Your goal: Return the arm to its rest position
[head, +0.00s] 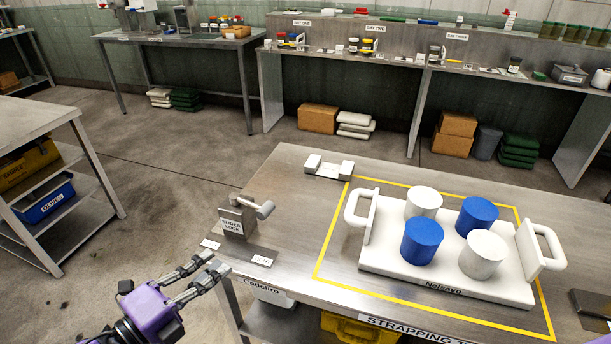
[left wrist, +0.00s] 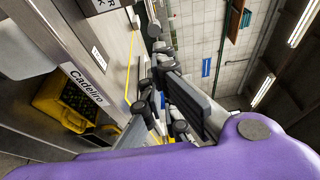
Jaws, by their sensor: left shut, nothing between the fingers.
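My left gripper (head: 207,278) is purple with grey fingers and is at the lower left of the head view, just off the table's left edge. It is shut with nothing between its fingers, and it is apart from the slider lock (head: 238,222), a metal block with a lever on the table corner. In the left wrist view the gripper's fingers (left wrist: 170,95) show close up, beside the table edge. My right gripper is not in view.
The steel table (head: 290,215) holds a white tray (head: 447,281) with two blue and two white cylinders inside a yellow outline. A shelf cart (head: 45,120) stands at the left, with open floor between. Benches line the back wall. A yellow crate (left wrist: 62,102) sits under the table.

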